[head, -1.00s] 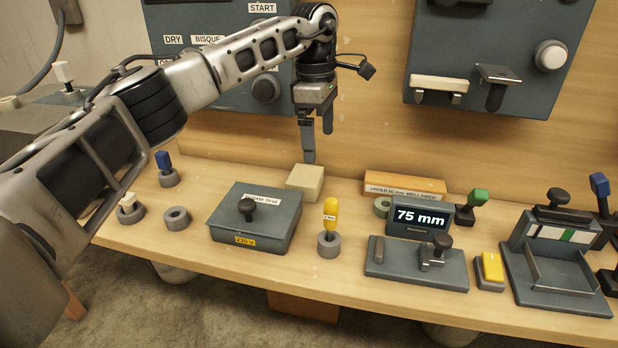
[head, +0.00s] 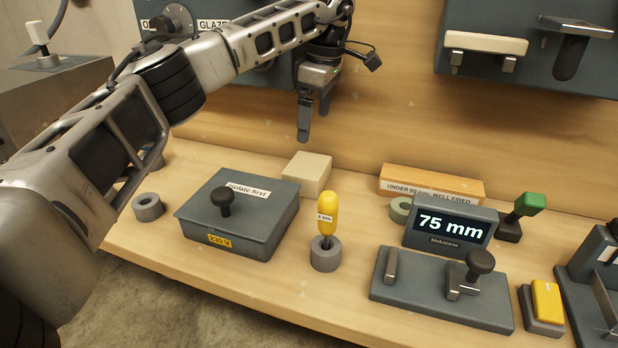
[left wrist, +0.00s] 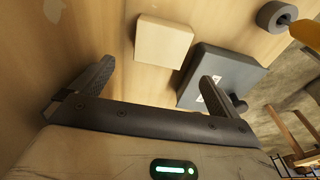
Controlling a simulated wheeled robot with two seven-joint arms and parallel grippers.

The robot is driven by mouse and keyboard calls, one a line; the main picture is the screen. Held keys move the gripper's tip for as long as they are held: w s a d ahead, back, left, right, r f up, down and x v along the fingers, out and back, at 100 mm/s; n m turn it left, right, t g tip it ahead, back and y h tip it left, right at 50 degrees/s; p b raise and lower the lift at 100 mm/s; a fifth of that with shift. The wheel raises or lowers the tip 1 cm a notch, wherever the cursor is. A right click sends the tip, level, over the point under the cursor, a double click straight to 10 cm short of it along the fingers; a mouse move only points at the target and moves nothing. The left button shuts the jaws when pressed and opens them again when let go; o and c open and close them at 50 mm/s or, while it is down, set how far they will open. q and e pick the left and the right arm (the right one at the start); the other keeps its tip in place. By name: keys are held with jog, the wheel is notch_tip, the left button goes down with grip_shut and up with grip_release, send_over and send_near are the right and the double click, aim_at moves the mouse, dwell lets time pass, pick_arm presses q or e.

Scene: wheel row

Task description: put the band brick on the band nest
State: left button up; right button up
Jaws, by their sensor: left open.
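A plain cream block (head: 307,174) lies on the bench behind the grey box; it also shows in the left wrist view (left wrist: 163,42). An orange-tan brick-shaped bar (head: 430,184) labelled "UNDER 60 mm: WELL FIRED" lies behind the display. I cannot tell which of these the task calls the band brick, or which spot is the band nest. My left gripper (head: 314,122) hangs above the cream block with fingers pointing down. It is open and empty; in the left wrist view its fingers (left wrist: 155,82) stand apart, with the block beyond them. My right gripper is out of view.
A grey lidded box (head: 240,222) with a black knob stands in front of the block. A yellow-handled tool (head: 327,213) stands in a grey ring holder. A "75 mm" display (head: 449,224) sits behind a grey fixture (head: 415,290). A wall panel (head: 520,70) hangs at upper right.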

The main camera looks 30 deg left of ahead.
aim_at(308, 164)
pick_arm(q)
jog(key=f, duration=0.4)
jog(key=a+f, duration=0.1)
jog(key=f, duration=0.3)
jog(key=f+b, duration=0.1)
jog(key=f, duration=0.3)
jog(key=shift+s+a, duration=0.2)
jog(key=shift+s, duration=0.15)
jog(key=c, duration=1)
jog(key=shift+r, duration=0.1)
